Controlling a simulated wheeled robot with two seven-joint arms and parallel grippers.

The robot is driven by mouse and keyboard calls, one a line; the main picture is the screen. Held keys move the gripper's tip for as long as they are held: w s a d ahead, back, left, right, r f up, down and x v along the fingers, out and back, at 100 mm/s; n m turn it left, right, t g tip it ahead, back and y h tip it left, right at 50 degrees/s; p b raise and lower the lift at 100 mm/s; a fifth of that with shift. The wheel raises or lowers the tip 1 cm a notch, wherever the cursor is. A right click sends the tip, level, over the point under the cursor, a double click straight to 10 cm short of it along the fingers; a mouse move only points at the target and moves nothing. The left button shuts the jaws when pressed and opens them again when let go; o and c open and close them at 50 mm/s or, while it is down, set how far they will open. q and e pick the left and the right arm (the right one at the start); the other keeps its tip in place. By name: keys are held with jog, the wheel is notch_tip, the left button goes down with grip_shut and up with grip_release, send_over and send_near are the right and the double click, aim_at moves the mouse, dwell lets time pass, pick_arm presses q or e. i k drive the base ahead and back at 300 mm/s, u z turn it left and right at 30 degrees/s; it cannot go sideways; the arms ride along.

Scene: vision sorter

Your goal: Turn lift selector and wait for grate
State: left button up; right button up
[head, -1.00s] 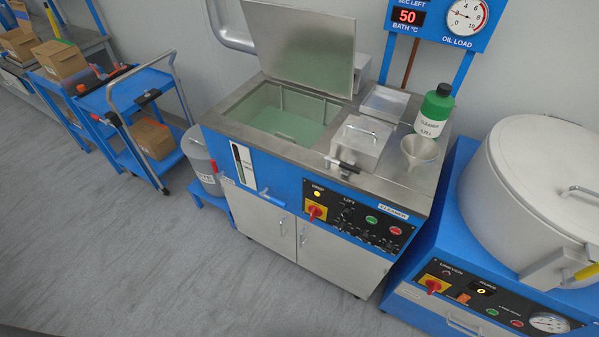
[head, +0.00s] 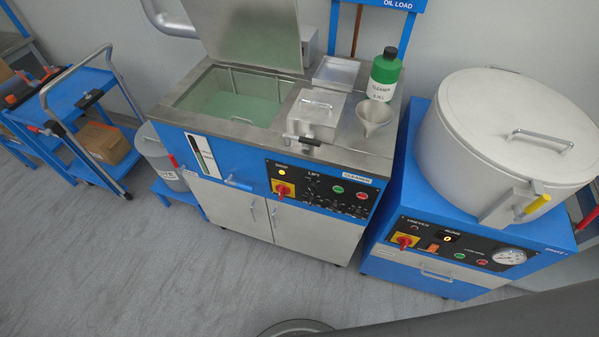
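The blue cleaner machine (head: 232,155) stands in the middle of the head view with its lid (head: 252,32) raised. Its open tank (head: 235,100) holds green liquid, and part of a wire grate or basket (head: 234,78) shows at the tank's edge. The black control panel (head: 322,187) on its front carries a red and yellow switch (head: 284,189), a lit yellow lamp, the LIFT label with a small selector area (head: 311,186) below it, and green and red buttons. The selector's setting is too small to tell. Neither of my grippers is in view.
A white round drum (head: 510,135) on a blue cabinet stands to the right. A green cleaner bottle (head: 384,75) and a funnel (head: 374,117) stand on the machine top. A blue cart (head: 75,95) and a grey bucket (head: 160,155) are at left. The floor in front is clear.

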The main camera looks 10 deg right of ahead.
aim_at(312, 186)
jog(key=z, duration=2.4)
jog(key=k, duration=1.55)
jog(key=u, duration=2.15)
jog(key=i, duration=0.5)
jog(key=u, duration=0.05)
